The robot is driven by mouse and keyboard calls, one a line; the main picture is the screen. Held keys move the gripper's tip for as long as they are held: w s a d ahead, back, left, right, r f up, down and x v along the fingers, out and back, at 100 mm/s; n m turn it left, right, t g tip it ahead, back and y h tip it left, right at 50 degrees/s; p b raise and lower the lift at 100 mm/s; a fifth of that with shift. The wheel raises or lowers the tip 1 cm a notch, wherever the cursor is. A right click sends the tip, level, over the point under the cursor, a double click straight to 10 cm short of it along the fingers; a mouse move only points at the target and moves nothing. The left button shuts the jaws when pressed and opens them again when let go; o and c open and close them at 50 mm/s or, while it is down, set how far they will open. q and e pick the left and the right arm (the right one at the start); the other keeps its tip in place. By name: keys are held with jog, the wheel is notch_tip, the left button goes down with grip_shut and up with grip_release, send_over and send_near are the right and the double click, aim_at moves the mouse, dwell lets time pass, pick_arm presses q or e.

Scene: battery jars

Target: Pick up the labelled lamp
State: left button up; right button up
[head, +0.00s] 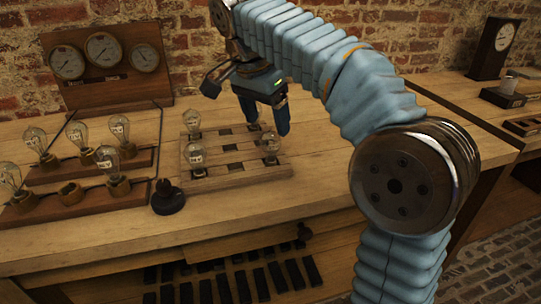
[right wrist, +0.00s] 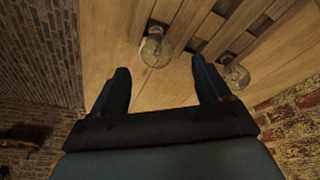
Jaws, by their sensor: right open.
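Several clear glass lamps stand in a slotted wooden tray (head: 235,178) on the bench. A front-left lamp (head: 195,155) and a back-left lamp (head: 192,119) in it carry pale labels. A front-right lamp (head: 270,144) stands near my right gripper (head: 268,122); I cannot make out a label on it. Another lamp at the back right is partly hidden by the gripper. In the right wrist view, the gripper (right wrist: 160,65) is open and empty, with one lamp (right wrist: 152,48) ahead of the gap and another lamp (right wrist: 235,75) beside the right finger. My left gripper is out of view.
At the left, a wooden rack (head: 85,203) holds several lamps, some with labels. A dark round knob (head: 167,198) stands between rack and tray. A gauge board (head: 105,62) stands behind. The bench right of the tray is clear.

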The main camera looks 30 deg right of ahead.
aim_at(272, 135)
jog(key=shift+x, duration=2.75)
jog(key=shift+s+d, duration=0.1)
jog(key=c, duration=1.2)
jog(key=shift+r, duration=0.15)
